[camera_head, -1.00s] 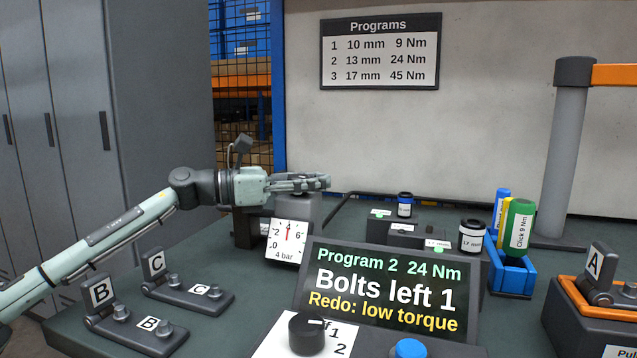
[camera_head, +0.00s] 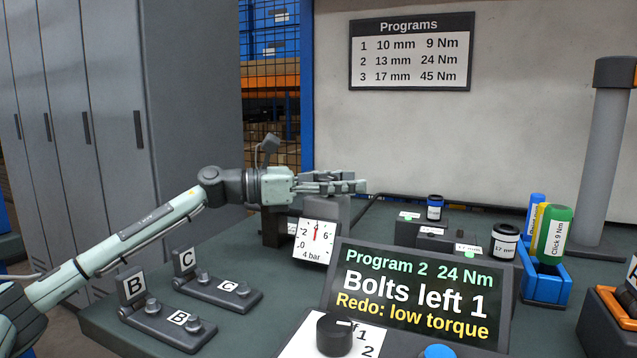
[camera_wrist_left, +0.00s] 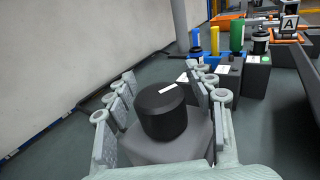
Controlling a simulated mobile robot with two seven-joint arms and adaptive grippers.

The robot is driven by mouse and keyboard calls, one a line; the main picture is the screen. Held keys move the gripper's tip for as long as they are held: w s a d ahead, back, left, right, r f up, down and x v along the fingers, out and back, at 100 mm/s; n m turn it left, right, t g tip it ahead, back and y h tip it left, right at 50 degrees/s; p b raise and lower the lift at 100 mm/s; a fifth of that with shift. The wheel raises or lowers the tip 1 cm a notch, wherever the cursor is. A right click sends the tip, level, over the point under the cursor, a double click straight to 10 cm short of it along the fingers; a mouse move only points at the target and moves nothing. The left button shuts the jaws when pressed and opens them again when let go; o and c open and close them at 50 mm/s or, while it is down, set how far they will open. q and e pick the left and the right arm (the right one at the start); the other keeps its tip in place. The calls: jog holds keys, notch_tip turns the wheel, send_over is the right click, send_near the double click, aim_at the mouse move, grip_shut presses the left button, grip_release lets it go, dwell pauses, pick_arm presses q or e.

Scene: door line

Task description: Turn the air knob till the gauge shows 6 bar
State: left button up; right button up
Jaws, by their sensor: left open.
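The pressure gauge (camera_head: 315,241) has a white square face, a red needle pointing nearly straight up, and the reading "4 bar". The air knob (camera_wrist_left: 163,111) is a black cylinder with a white mark on top, on a grey block (camera_wrist_left: 165,146) in the left wrist view. My left gripper (camera_head: 345,185) reaches over that block, just behind the gauge. In the left wrist view its open fingers (camera_wrist_left: 158,98) stand on both sides of the knob, with a gap visible on each side. In the head view the gripper hides the knob. My right gripper is not in view.
A screen (camera_head: 415,293) reads "Program 2 24 Nm, Bolts left 1, Redo: low torque". A selector knob (camera_head: 334,335) sits in front of it. Brackets B (camera_head: 165,320) and C (camera_head: 218,288) lie at the left. Sockets and a blue bin (camera_head: 543,281) stand at the right.

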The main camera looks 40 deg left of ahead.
pick_arm(q)
jog(key=v, duration=1.1)
jog(key=shift+s+a, duration=0.15)
jog(key=shift+a, duration=0.1)
